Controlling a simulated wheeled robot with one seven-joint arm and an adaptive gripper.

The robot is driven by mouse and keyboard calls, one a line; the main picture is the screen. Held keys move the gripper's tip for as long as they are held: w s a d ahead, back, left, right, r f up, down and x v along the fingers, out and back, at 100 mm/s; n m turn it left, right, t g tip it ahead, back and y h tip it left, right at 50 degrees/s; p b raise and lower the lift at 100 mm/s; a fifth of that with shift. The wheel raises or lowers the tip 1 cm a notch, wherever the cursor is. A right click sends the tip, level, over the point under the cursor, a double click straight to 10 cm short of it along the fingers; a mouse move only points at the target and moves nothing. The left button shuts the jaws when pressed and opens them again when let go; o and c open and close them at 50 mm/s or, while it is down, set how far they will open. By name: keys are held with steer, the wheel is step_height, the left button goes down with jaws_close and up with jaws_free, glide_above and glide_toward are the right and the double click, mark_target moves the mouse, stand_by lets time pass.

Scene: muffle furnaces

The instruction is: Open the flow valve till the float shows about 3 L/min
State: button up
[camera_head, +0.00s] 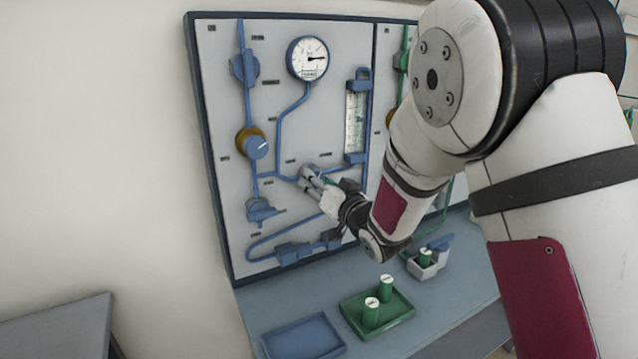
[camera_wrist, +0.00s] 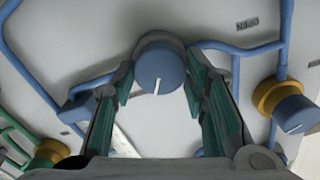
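The flow valve is a round blue knob (camera_wrist: 160,65) with a white index line, which points roughly downward in the wrist view. My gripper (camera_wrist: 158,84) has its teal-padded fingers on either side of this knob. The fingers look spread with slight gaps; contact cannot be made out. In the head view my gripper (camera_head: 313,184) is at the panel below the gauge, covering most of the knob. The flowmeter tube (camera_head: 354,122) stands upright at the right of the blue line; its float is too small to read. The round gauge (camera_head: 308,58) has its needle pointing right.
A blue knob on a gold collar (camera_head: 255,144) is left of my gripper; a gold-collared knob (camera_wrist: 288,112) shows in the wrist view. Blue pipes run around my fingers. Below the panel are a blue tray (camera_head: 304,338) and a green tray (camera_head: 398,311) with two green-bodied, white-topped items.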

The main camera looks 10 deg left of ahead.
steer(key=shift+o, duration=1.3)
steer(key=shift+s+d, duration=0.1)
steer(key=v, duration=1.1)
steer(key=shift+s+d, duration=0.2)
steer(key=shift+s, duration=0.1)
steer(key=shift+d+r, duration=0.1)
